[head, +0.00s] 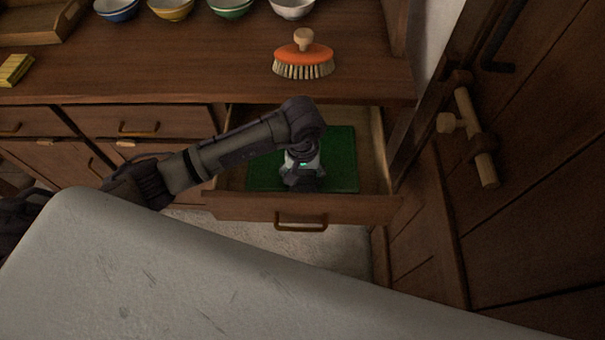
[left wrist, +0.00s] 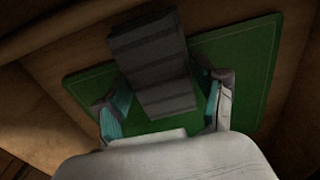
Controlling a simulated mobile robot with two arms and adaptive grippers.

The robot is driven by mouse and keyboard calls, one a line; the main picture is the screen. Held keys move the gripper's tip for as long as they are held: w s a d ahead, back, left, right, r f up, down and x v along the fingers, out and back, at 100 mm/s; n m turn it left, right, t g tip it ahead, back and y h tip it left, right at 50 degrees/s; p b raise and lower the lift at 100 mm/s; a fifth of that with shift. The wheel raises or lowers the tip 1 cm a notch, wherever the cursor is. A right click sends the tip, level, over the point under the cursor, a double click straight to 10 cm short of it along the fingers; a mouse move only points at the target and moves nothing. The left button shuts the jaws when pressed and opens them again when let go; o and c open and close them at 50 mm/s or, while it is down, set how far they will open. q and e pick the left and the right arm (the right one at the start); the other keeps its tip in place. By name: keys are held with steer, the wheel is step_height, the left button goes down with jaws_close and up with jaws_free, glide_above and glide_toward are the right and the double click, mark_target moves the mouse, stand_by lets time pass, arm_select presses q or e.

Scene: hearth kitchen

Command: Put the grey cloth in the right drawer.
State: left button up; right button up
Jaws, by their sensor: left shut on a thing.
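The right drawer (head: 300,208) is pulled open under the counter, with a green liner (head: 343,160) on its floor. My left gripper (head: 302,180) reaches down into the drawer, over the liner. In the left wrist view the grey cloth (left wrist: 150,55) is a folded, ridged strip between the two fingers, and the gripper is shut on it. The green liner (left wrist: 245,75) shows behind and around the cloth. I cannot tell whether the cloth touches the liner. In the head view the gripper mostly hides the cloth. My right gripper is not in view.
On the counter (head: 190,60) above stand an orange brush (head: 304,56), several bowls and a yellow sponge (head: 15,69). A wooden door with a peg handle (head: 474,140) is close on the right. The left drawer (head: 135,123) is closed. The liner around the gripper is clear.

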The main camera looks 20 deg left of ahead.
mark_target(303, 178)
arm_select(q)
steer(key=o, duration=1.1)
steer(key=shift+r+p, duration=0.55)
step_height(303, 178, up, 12)
steer(key=b, duration=0.1)
